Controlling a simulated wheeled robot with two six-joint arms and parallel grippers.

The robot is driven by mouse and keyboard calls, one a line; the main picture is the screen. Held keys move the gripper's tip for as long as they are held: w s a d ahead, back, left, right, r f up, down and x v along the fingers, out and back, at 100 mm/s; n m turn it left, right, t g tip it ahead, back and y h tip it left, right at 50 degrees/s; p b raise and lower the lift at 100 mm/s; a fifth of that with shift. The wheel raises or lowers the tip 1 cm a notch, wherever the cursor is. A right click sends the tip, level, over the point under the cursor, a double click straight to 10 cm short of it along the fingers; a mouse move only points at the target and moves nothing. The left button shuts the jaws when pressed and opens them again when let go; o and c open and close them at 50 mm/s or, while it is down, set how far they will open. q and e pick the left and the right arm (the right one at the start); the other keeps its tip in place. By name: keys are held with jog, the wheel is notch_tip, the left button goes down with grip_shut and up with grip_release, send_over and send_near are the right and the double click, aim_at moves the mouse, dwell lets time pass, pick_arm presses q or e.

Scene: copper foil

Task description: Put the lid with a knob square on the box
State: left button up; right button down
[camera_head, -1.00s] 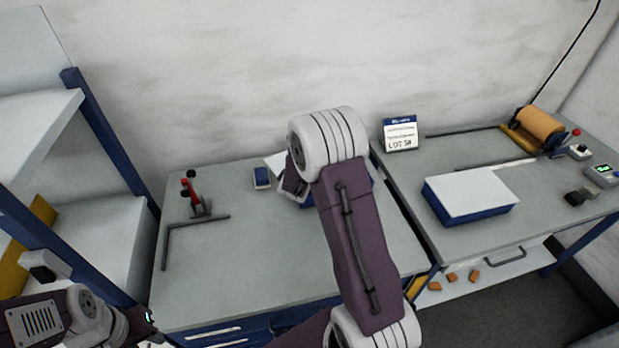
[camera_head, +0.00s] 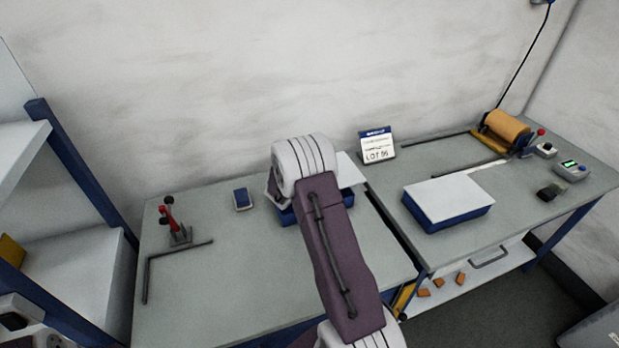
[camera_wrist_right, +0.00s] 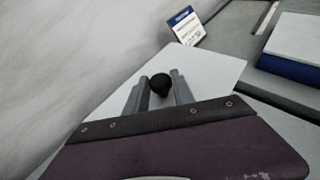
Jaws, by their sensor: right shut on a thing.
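The white lid (camera_wrist_right: 215,72) is a flat plate with a black knob (camera_wrist_right: 160,84) in the right wrist view. My right gripper (camera_wrist_right: 158,90) is shut on the knob, one grey finger on each side. In the head view a corner of the lid (camera_head: 349,168) shows behind my right arm, out past the blue box (camera_head: 287,216) on the left bench. The lid looks turned relative to the box. My arm hides most of both, so I cannot tell whether they touch. My left gripper is not in view.
A blue block with a white top (camera_head: 449,198) sits on the right bench, near a LOT sign (camera_head: 377,145) and a copper roll (camera_head: 507,127). A red-handled clamp (camera_head: 172,220), a dark angle bar (camera_head: 150,272) and a small blue item (camera_head: 243,199) are on the left bench.

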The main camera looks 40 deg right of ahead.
jog(key=shift+w+a+f, duration=0.7)
jog(key=shift+w+a, duration=0.2)
jog(key=shift+w, duration=0.15)
notch_tip(320, 180, down, 3)
jog(key=shift+s+f+p, duration=0.1)
jog(key=shift+s+p, duration=0.05)
jog(key=shift+p, duration=0.3)
jog(key=shift+d+f, duration=0.1)
jog(key=shift+f, duration=0.35)
jog(key=shift+f, duration=0.1)
jog(key=shift+f+b, duration=0.5)
jog(key=shift+b, duration=0.25)
jog(key=c, duration=1.1)
grip_release()
jog(key=shift+r, duration=0.1)
jog(key=shift+o, duration=0.2)
